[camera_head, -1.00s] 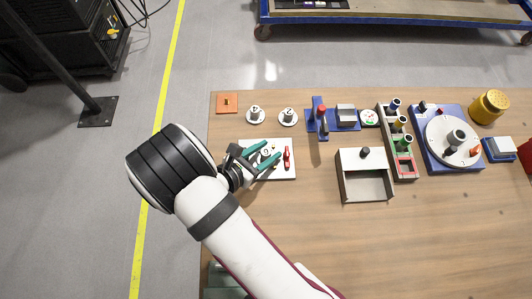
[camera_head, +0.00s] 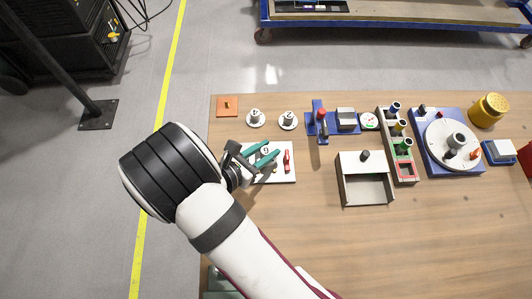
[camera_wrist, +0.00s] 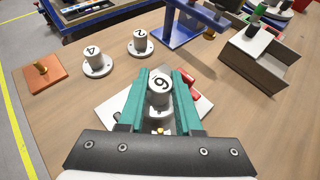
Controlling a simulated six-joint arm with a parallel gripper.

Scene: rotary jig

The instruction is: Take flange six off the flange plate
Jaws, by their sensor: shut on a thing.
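Flange six (camera_wrist: 160,90), a white cylinder with a black 6 on top, stands between the two green fingers of my gripper (camera_wrist: 161,76) in the wrist view. My gripper is shut on it. In the head view my gripper (camera_head: 270,149) is over the white flange plate (camera_head: 288,177), and flange six (camera_head: 265,150) shows small between the fingers. The plate (camera_wrist: 113,106) is partly hidden by my gripper in the wrist view. I cannot tell whether the flange's base is clear of the plate.
A red part (camera_head: 287,160) lies on the plate, right of my gripper. Flanges four (camera_head: 255,116) and two (camera_head: 288,118) stand behind it, with an orange block (camera_head: 227,105) at left. A blue stand (camera_head: 322,120) and an open-topped box (camera_head: 366,186) are to the right. The front table is clear.

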